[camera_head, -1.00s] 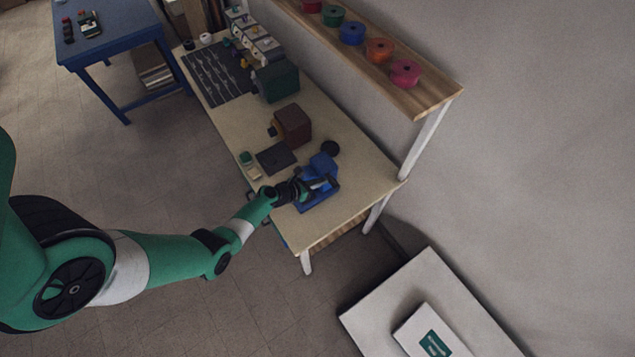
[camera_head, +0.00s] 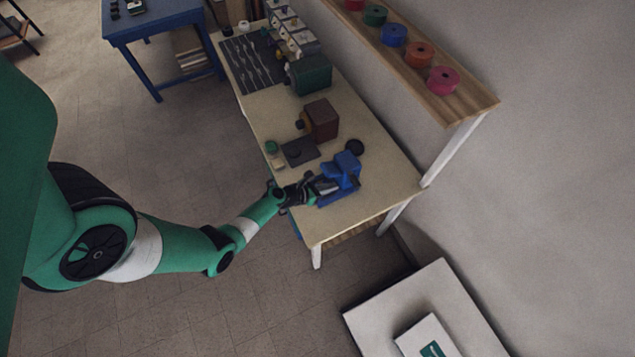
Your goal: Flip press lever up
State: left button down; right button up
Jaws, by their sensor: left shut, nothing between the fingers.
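The blue press (camera_head: 346,168) stands on the near end of the cream workbench (camera_head: 377,151). My left gripper (camera_head: 324,186) is at the left side of the press, shut with nothing held. Its fingers overlap the press in the picture, and I cannot tell whether they touch it. The press lever is too small and too covered by the gripper to make out, so its position is unclear. My right gripper is not in view.
A dark mat (camera_head: 300,151), a brown box (camera_head: 321,120) and a green box (camera_head: 311,75) lie farther along the bench. A wooden shelf (camera_head: 468,104) with several coloured spools runs above its right side. A white platform (camera_head: 385,312) stands below.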

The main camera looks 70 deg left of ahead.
pick_arm(q)
jog(key=s+r+p, duration=0.3)
jog(key=r, duration=0.4)
jog(key=shift+s+d, duration=0.4)
jog(key=shift+d, duration=0.05)
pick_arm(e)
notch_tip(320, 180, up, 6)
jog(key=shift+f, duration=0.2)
